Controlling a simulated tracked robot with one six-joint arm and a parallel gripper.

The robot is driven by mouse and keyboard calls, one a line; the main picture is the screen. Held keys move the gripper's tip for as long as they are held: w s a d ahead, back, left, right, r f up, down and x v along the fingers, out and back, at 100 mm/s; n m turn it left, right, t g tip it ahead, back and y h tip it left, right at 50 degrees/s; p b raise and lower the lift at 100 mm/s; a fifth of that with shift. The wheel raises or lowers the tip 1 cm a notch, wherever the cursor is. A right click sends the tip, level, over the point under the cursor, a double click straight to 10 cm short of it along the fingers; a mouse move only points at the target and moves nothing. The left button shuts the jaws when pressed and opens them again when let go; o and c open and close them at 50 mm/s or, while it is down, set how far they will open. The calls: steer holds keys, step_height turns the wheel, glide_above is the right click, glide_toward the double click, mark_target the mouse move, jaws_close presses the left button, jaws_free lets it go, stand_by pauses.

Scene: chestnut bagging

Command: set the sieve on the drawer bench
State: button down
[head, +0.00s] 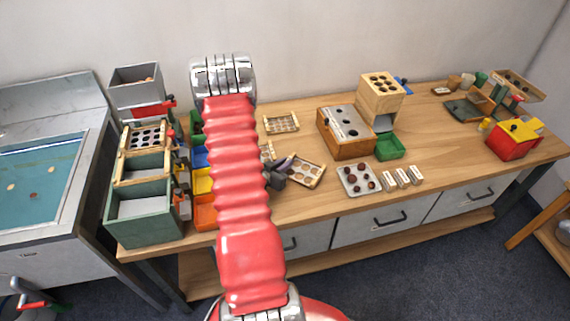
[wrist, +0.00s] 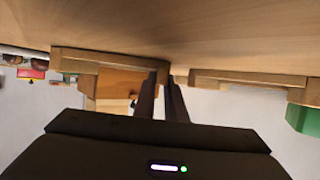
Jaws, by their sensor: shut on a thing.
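A wooden-framed sieve with large round holes (head: 308,172) is at the middle-left of the drawer bench (head: 330,198), low over or on its top; I cannot tell whether it touches. My dark gripper (head: 286,164) is at its left edge and appears shut on its frame. In the wrist view my gripper's fingers (wrist: 163,80) are close together between two wooden frame pieces, one at left (wrist: 110,63) and one at right (wrist: 250,78). The contact is partly hidden by the fingers.
A second, finer sieve (head: 281,124) lies behind. Another wooden frame (head: 267,151) is partly hidden by my arm. Coloured bins (head: 203,183) and a green stacked box (head: 147,215) stand left. A wooden box (head: 346,133), green tray (head: 390,148) and chestnut tray (head: 359,180) are right.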

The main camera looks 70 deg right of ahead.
steer(key=c, duration=1.8)
jaws_free()
steer(key=v, duration=1.2)
steer(key=shift+w, duration=0.1)
